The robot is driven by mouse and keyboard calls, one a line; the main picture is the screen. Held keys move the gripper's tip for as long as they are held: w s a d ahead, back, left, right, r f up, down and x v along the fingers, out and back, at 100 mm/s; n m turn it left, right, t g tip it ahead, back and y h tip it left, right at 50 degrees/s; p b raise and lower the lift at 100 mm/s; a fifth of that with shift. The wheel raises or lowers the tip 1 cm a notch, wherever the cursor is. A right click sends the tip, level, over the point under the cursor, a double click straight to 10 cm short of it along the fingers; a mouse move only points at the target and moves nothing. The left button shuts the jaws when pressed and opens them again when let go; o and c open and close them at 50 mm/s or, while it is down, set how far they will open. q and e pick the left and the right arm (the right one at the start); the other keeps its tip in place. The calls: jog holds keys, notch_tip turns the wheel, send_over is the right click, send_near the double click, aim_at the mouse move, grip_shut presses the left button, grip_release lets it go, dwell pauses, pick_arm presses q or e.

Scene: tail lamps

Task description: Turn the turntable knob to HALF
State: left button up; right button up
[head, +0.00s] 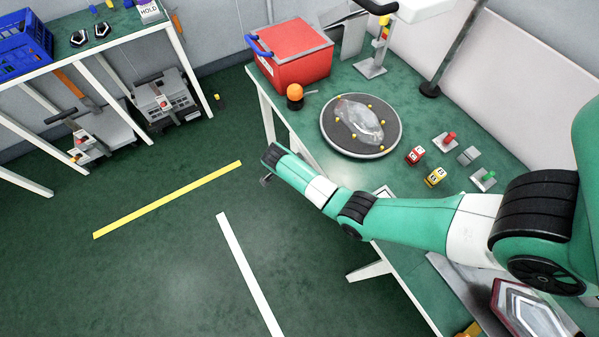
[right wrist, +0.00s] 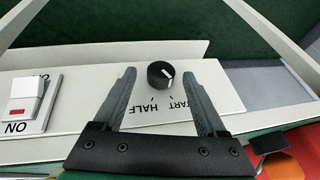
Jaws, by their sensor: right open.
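The knob (right wrist: 160,74) is a small black cylinder on a pale panel (right wrist: 75,88), seen in the right wrist view. Its white pointer mark sits on its right side, on the side of the START label (right wrist: 182,104); the exact angle is hard to tell. The HALF label (right wrist: 143,108) is left of START, and both read upside down. My right gripper (right wrist: 160,76) is open, with one finger on each side of the knob in the picture and gaps between. In the head view my right gripper (head: 266,179) is at the table's near edge; the knob is hidden there. The turntable (head: 361,126) carries a clear lamp part (head: 359,120).
A switch with a red mark (right wrist: 27,102) is left of the knob. On the table are a red box (head: 293,58), an orange-topped item (head: 295,97), a red block (head: 415,155) and a yellow block (head: 435,177). The floor left of the table is open.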

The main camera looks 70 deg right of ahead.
jog(key=shift+d+f, duration=0.2)
jog(key=shift+f, duration=0.2)
grip_shut()
jog(key=shift+r, duration=0.1)
